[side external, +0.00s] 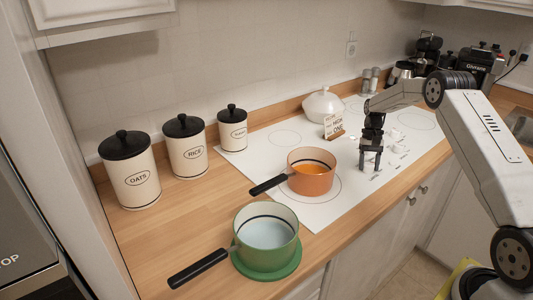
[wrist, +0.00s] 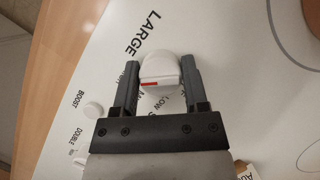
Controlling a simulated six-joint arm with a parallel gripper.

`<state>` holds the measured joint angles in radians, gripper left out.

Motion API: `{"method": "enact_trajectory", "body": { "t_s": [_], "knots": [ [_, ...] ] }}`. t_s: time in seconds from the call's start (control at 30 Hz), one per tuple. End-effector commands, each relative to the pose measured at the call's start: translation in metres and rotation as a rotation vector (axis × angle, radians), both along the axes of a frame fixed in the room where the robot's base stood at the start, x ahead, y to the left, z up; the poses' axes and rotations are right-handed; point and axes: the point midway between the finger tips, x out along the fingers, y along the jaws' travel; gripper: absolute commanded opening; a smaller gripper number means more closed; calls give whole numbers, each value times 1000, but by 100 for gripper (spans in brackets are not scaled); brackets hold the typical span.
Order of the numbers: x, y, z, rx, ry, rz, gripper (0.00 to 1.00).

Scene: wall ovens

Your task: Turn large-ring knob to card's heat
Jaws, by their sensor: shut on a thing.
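My gripper (side external: 370,165) reaches down to the control strip at the right front of the white cooktop. In the wrist view my gripper (wrist: 160,72) has one finger on each side of a white knob (wrist: 160,66) and is shut on it. The word LARGE is printed beside this knob. A red mark shows on the knob's near edge, left of its middle. LOW is legible near the right finger; other scale words are partly hidden. The card (side external: 332,126) stands upright in a wooden holder at the back of the cooktop; its small print is hard to read, with a word resembling HIGH.
An orange pot (side external: 311,181) with orange contents stands on a front ring, its handle pointing left. A green pot (side external: 265,238) stands on a green mat on the counter. Another small white knob (wrist: 93,110) lies near BOOST and DOUBLE. Canisters line the left wall.

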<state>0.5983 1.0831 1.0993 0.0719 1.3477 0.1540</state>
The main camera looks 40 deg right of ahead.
Motion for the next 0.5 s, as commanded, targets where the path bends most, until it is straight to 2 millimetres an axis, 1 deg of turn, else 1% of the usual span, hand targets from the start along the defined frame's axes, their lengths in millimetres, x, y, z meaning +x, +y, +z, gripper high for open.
{"method": "enact_trajectory", "body": {
  "t_s": [0.47, 0.5],
  "knots": [
    [1, 0, 0, -2, -5, -21, 0],
    [1, 0, 0, -2, -5, -21, 66]
  ]
}}
